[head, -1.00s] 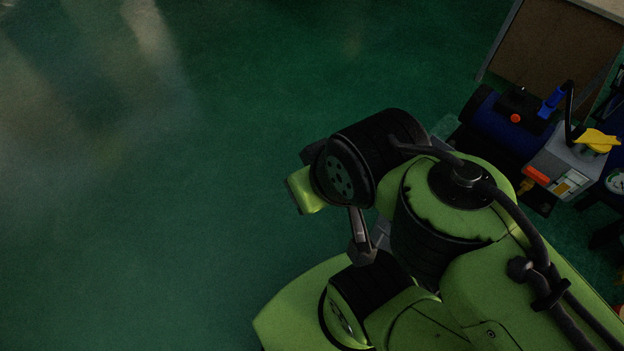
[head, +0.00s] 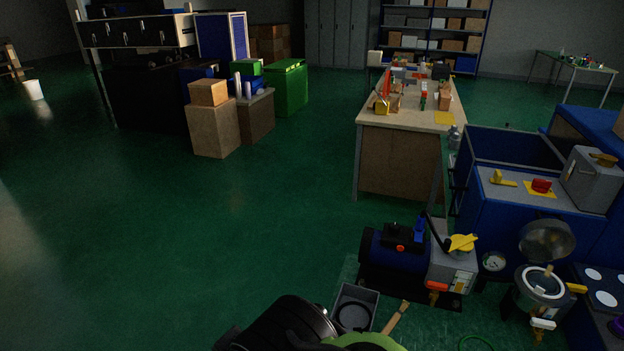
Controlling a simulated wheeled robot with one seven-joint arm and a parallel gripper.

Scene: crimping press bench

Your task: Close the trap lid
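A round metal pot (head: 541,288), which looks like the trap, stands at the lower right, with a yellow handle on its right side. A round, dark, see-through lid (head: 546,241) stands raised above and behind the pot's mouth, so the pot is open. A light stick-like piece shows at the pot's mouth. My gripper is not in view. Only a dark and green part of my arm shows at the bottom edge, left of the pot and apart from it.
A blue motor unit with a grey box (head: 453,268) stands left of the pot. A small gauge (head: 493,262) sits between them. A stove-like top (head: 604,294) is at right. A blue cabinet (head: 520,205) and workbench (head: 400,165) stand behind.

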